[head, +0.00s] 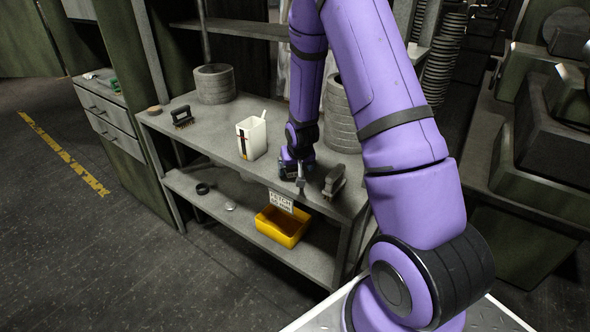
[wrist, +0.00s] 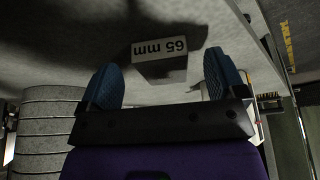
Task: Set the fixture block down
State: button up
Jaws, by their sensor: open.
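The fixture block, a grey block with a white "65 mm" label, shows in the wrist view (wrist: 160,64). It appears to rest on the grey bench top (head: 215,140). My gripper (wrist: 160,75) is open, with one blue fingertip on each side of the block. Gaps show between the block and both fingers, so neither seems to touch it. In the head view my gripper (head: 296,168) is low over the front right part of the bench. I cannot clearly make out the block there, as my gripper and arm cover that area.
A dark grey tool-like piece (head: 334,180) lies close to the right of my gripper. A white container (head: 251,138) stands to its left. Stacked grey rings (head: 342,118) stand behind. A yellow bin (head: 282,228) sits on the lower shelf.

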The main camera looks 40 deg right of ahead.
jog(key=v, duration=0.9)
jog(key=shift+r, duration=0.1)
dwell(0.5)
jog(key=s+a+r+n, duration=0.1)
jog(key=s+a+r, duration=0.25)
jog(key=r, duration=0.55)
jog(key=s+a+r+n, duration=0.1)
jog(key=s+a+r, duration=0.3)
jog(key=r, duration=0.5)
jog(key=s+a+r, duration=0.1)
jog(key=s+r, duration=0.2)
jog(key=s, duration=0.3)
jog(key=s+a+r+n+y, duration=0.1)
jog(key=s+a+r, duration=0.1)
jog(key=s+r, duration=0.2)
jog(key=s+a+r+n+t, duration=0.1)
jog(key=s+a+r, duration=0.1)
jog(key=s, duration=0.7)
jog(key=shift+s+r+y, duration=0.3)
jog(key=shift+s+r, duration=0.1)
jog(key=shift+r, duration=0.4)
